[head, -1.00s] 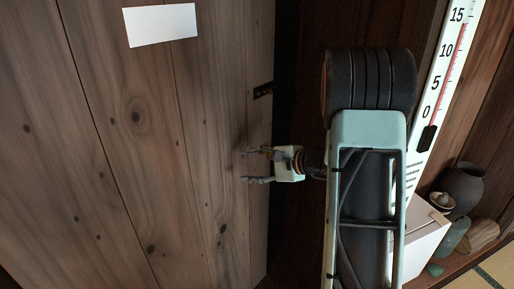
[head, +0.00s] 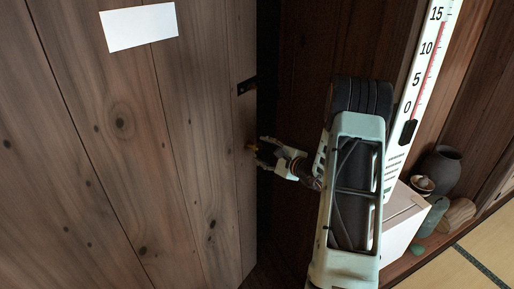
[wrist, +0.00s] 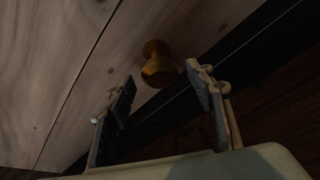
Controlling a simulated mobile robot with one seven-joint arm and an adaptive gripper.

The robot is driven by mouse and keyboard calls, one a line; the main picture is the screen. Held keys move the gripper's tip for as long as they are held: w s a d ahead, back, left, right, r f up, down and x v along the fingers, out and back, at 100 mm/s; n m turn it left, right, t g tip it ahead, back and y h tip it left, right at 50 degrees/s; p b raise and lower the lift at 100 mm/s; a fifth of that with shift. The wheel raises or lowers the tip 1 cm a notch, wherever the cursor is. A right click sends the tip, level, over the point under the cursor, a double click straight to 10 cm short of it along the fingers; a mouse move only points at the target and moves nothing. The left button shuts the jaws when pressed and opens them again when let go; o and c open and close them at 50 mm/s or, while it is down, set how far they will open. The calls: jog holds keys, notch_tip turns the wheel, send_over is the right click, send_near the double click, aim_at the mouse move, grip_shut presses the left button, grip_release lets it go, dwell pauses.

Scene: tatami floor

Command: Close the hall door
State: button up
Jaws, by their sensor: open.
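The hall door (head: 130,150) is a wooden plank panel filling the left of the head view, with a white paper (head: 139,26) on it. A dark gap runs along its right edge. A brass knob (wrist: 158,66) is on the door near that edge; in the head view it shows small and partly hidden (head: 253,146). My gripper (head: 262,152) is at the knob, coming from the right. In the wrist view my gripper (wrist: 162,88) has its two fingers apart, one on each side of the knob's line, with the knob just beyond the fingertips. No contact is visible.
A dark metal latch plate (head: 246,86) is on the door edge above the knob. A large thermometer (head: 425,75) stands at the right. A white box (head: 402,218), a dark jar (head: 440,168) and other pottery stand at lower right, beside tatami (head: 470,260).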

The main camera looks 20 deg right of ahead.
aim_at(260, 149)
jog(key=shift+x, duration=1.75)
jog(key=shift+a, duration=0.1)
grip_shut()
